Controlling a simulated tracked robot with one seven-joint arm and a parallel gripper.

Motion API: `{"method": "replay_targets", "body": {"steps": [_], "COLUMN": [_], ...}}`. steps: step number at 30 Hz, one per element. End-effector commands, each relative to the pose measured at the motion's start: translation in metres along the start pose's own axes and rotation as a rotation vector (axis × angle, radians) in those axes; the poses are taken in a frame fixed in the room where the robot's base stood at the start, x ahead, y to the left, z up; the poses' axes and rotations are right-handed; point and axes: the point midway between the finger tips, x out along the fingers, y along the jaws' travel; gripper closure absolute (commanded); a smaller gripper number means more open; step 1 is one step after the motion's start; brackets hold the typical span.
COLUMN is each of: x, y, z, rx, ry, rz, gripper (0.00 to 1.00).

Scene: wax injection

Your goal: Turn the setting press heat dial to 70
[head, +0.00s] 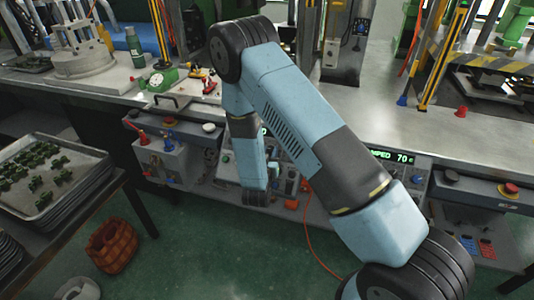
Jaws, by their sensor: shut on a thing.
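A control panel runs under the bench edge, partly behind my arm. A green lit display (392,156) on it ends in "MPED 70" and a small unit sign; its left part is hidden by my arm. A second green display (263,132) shows only a sliver between my arm links. I cannot tell which dial is the heat dial; it may be hidden behind my arm. My forearm hangs down in front of the panel's middle and ends in a dark wrist near the lower controls. My gripper's fingers are hidden behind the wrist, so their grip on any dial does not show.
A left control box (175,160) has red and blue knobs. A red button (510,188) is on the right box.

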Motion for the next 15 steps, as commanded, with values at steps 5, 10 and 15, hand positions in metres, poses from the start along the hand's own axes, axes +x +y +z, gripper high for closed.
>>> {"method": "replay_targets", "body": {"steps": [5, 10, 15], "x": [-0.0027, -0.0027, -0.0018], "y": [-0.0083, -0.0083, -0.0095], "z": [-0.0011, -0.0011, -0.0013], "rx": [0.009, 0.042, 0.118], "ry": [0.001, 0.001, 0.001], "rz": [-0.006, 0.02, 0.083], "gripper": [0.98, 0.98, 0.98]}}
